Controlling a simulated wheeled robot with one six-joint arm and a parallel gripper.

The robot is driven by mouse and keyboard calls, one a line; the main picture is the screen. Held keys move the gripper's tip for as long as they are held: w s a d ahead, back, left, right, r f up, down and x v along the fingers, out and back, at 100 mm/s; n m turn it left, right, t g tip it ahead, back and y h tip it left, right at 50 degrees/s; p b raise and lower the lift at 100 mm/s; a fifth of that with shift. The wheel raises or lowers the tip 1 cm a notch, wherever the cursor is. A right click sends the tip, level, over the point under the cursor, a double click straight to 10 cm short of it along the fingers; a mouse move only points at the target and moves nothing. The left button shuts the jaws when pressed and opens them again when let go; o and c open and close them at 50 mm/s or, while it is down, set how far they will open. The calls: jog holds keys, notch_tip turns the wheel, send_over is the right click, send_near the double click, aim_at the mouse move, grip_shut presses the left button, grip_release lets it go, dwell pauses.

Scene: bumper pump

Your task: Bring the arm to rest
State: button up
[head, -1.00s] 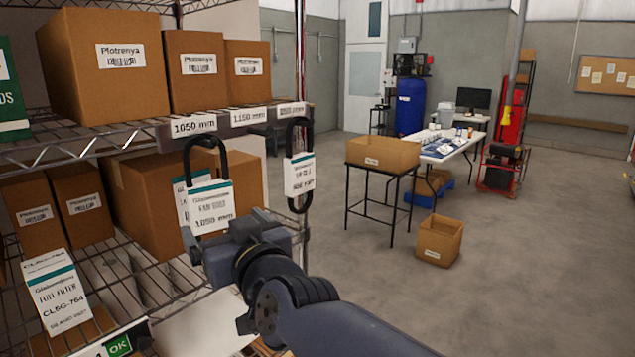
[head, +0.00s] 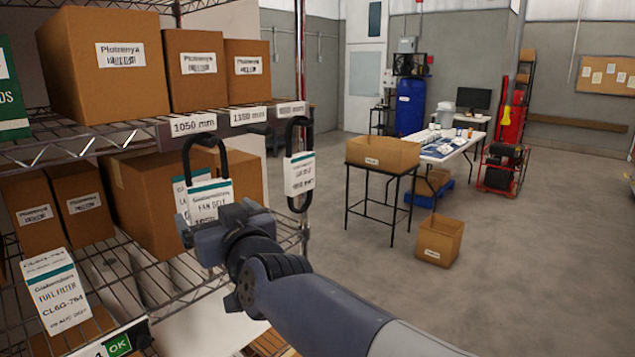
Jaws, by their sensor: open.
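My gripper (head: 208,232) is open with nothing visible in it, in front of the wire shelving on the left. My arm (head: 310,300) reaches up to it from the bottom right, held out rather than folded. A black fan belt (head: 203,143) with a white and teal card hangs right behind the gripper, which hides the card's lower part. Another belt (head: 300,134) with a card hangs to the right, clear of the gripper. I cannot tell whether the gripper touches the nearer card.
Cardboard boxes (head: 103,65) fill the wire shelves. A fuel filter card (head: 56,297) stands at lower left. An open carton (head: 383,152) sits on a black stand, with a smaller box (head: 439,240) on the floor. The floor (head: 540,270) at right is clear.

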jog(key=shift+w+d+r, duration=0.1)
jog(key=shift+d+r, duration=0.1)
jog(key=shift+r, duration=0.35)
jog(key=s+d+b, duration=0.6)
jog(key=d, duration=0.2)
jog(key=w+f+h, duration=0.1)
jog(key=w+f, duration=0.3)
jog(key=f, duration=0.1)
jog(key=shift+w+a+f+m+g+p, duration=0.25)
jog(key=shift+w+f+m+g+p, duration=0.05)
jog(key=shift+w+f+g+p, duration=0.1)
jog(key=shift+f, duration=0.1)
